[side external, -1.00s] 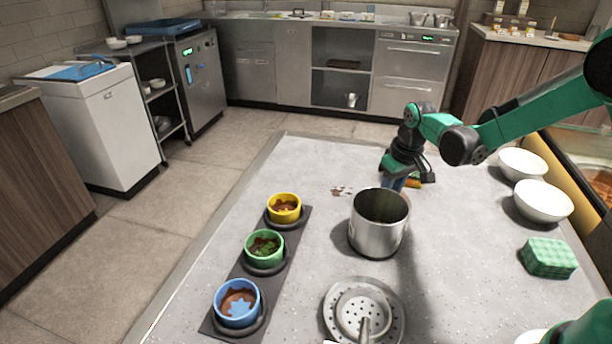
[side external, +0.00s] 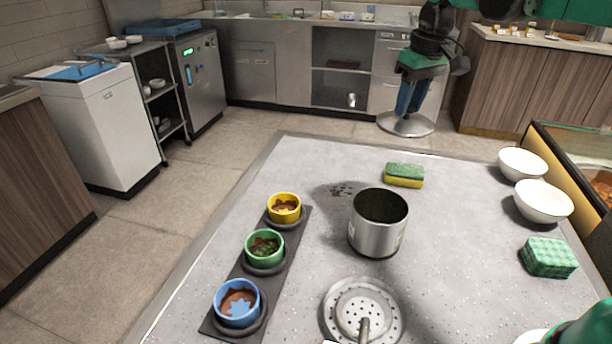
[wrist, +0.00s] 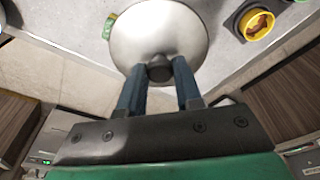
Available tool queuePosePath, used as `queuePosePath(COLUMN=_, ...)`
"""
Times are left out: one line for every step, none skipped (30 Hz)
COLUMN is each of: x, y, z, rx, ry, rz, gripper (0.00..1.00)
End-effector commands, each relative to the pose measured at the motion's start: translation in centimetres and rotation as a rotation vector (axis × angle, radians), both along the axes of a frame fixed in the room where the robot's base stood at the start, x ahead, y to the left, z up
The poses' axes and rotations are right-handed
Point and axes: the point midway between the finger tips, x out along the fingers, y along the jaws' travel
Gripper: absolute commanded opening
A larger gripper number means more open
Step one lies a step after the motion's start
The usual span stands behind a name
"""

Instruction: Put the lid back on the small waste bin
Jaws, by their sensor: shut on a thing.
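The small waste bin (side external: 377,230) looks like an open-topped steel cylinder standing upright on the table, its dark mouth uncovered. The lid (side external: 399,126) is a round shiny metal disc, also in the wrist view (wrist: 150,30). My gripper (side external: 406,110) is shut on the lid's dark knob (wrist: 160,70), with one blue finger on each side. In the side view, the lid appears raised, above and right of the bin and apart from it. In the wrist view the bin does not show; the lid covers the middle.
A green and yellow sponge (side external: 404,175) lies behind the bin. Yellow (side external: 284,203), green (side external: 264,246) and blue (side external: 238,299) sauce cups sit in a dark holder at left. A perforated strainer (side external: 384,333) lies in front. White bowls (side external: 543,202) and a green block (side external: 548,258) stand right.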

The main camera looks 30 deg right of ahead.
Motion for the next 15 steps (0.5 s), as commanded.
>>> queuePosePath(x=0.0, y=0.0, z=0.6, rx=0.0, ry=0.0, rz=0.0, gripper=0.0)
queuePosePath(x=0.0, y=0.0, z=0.9, rx=0.0, ry=0.0, rz=0.0, gripper=0.0)
queuePosePath(x=0.0, y=0.1, z=1.2, rx=0.0, ry=0.0, rz=0.0, gripper=0.0)
queuePosePath(x=-0.1, y=0.2, z=1.4, rx=0.0, ry=0.0, rz=0.001, gripper=0.0)
queuePosePath(x=-0.2, y=0.5, z=1.4, rx=0.0, ry=0.0, rz=0.002, gripper=0.0)
queuePosePath(x=-0.4, y=1.2, z=1.4, rx=0.0, ry=0.0, rz=0.005, gripper=0.0)
queuePosePath(x=-0.7, y=1.8, z=1.3, rx=0.0, ry=0.001, rz=0.006, gripper=0.0)
queuePosePath(x=-1.1, y=2.5, z=1.0, rx=0.001, ry=0.001, rz=0.008, gripper=0.0)
queuePosePath(x=-1.7, y=3.6, z=0.6, rx=0.001, ry=0.001, rz=0.009, gripper=0.0)
queuePosePath(x=-2.2, y=4.4, z=0.3, rx=0.001, ry=0.001, rz=0.009, gripper=0.0)
queuePosePath(x=-2.7, y=5.1, z=-0.1, rx=0.0, ry=0.001, rz=0.009, gripper=0.0)
queuePosePath(x=-3.4, y=6.0, z=-0.6, rx=0.0, ry=0.001, rz=0.009, gripper=0.0)
queuePosePath(x=-3.9, y=6.7, z=-1.0, rx=0.0, ry=0.001, rz=0.008, gripper=0.0)
queuePosePath(x=-4.4, y=7.2, z=-1.3, rx=-0.001, ry=0.0, rz=0.007, gripper=0.0)
queuePosePath(x=-4.9, y=7.8, z=-1.7, rx=-0.001, ry=0.0, rz=0.007, gripper=0.0)
